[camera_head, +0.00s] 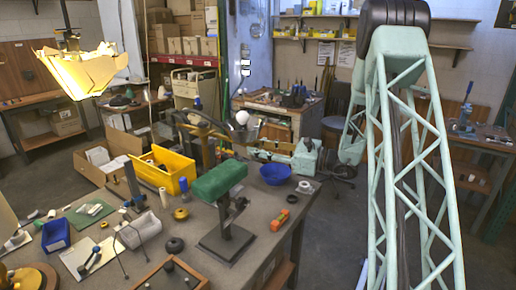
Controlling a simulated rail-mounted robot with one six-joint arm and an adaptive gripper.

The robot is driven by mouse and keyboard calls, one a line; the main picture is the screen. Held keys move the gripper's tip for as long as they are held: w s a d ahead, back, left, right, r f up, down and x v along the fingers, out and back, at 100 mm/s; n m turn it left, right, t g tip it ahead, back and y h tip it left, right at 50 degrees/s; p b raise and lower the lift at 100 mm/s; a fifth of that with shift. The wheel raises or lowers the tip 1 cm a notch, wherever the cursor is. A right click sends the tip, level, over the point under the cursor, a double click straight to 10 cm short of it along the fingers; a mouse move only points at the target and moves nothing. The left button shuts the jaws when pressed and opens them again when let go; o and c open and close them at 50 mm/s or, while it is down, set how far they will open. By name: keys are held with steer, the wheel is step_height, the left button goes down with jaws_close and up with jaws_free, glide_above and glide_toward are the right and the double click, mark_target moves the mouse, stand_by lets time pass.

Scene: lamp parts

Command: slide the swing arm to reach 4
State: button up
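A dark, jointed arm (208,129) stands at the back of the workbench, with a blue knob (197,103) near it and a white ball or bulb (241,117) at its right; it may be the swing arm, but I cannot read any marks or a number 4. The lamp stands on a dark square base.
A lit lamp shade (82,70) hangs at upper left. Bare bench shows around the lamp base.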

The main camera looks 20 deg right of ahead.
steer(key=shift+o, duration=1)
steer(key=shift+d, duration=0.1)
steer(key=v, duration=1.2)
